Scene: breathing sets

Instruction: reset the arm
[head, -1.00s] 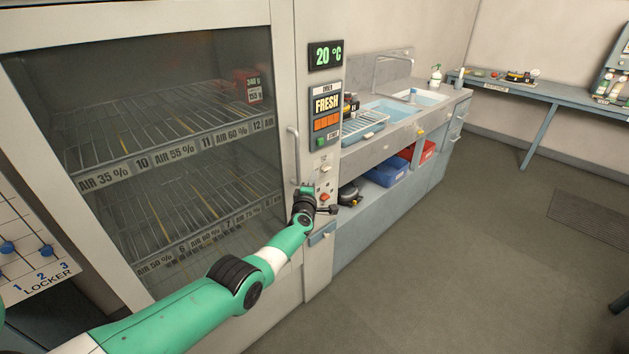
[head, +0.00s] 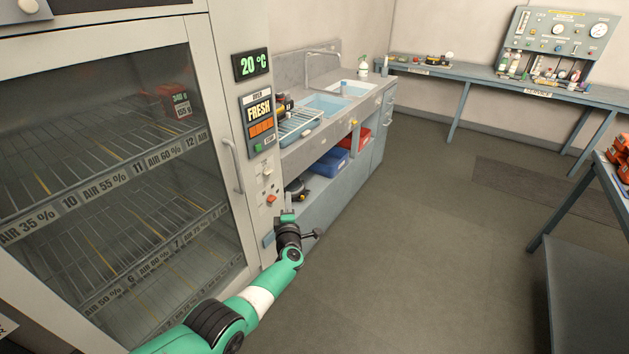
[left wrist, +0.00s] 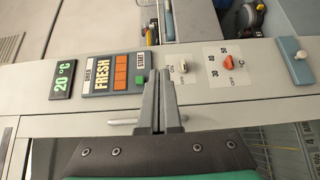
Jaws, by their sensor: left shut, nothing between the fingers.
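My left gripper (head: 287,217) is at the lower middle of the head view, in front of the cabinet's control column. In the left wrist view its two fingers (left wrist: 160,92) are together with nothing between them. They point toward the panel with the green start button (left wrist: 140,80), the white on/off switch (left wrist: 181,66) and the red temperature knob (left wrist: 229,63). I see no contact with the panel. The drying cabinet (head: 226,165) has its glass door closed, and its display (head: 251,65) reads 20 °C. My right gripper is not in view.
A sink counter (head: 345,113) with a dish rack (head: 298,125) and blue (head: 330,162) and red (head: 358,140) bins stands beyond the cabinet. A bench with a gauge panel (head: 562,30) is at the back right. A table (head: 590,190) is at the right edge. The middle floor is clear.

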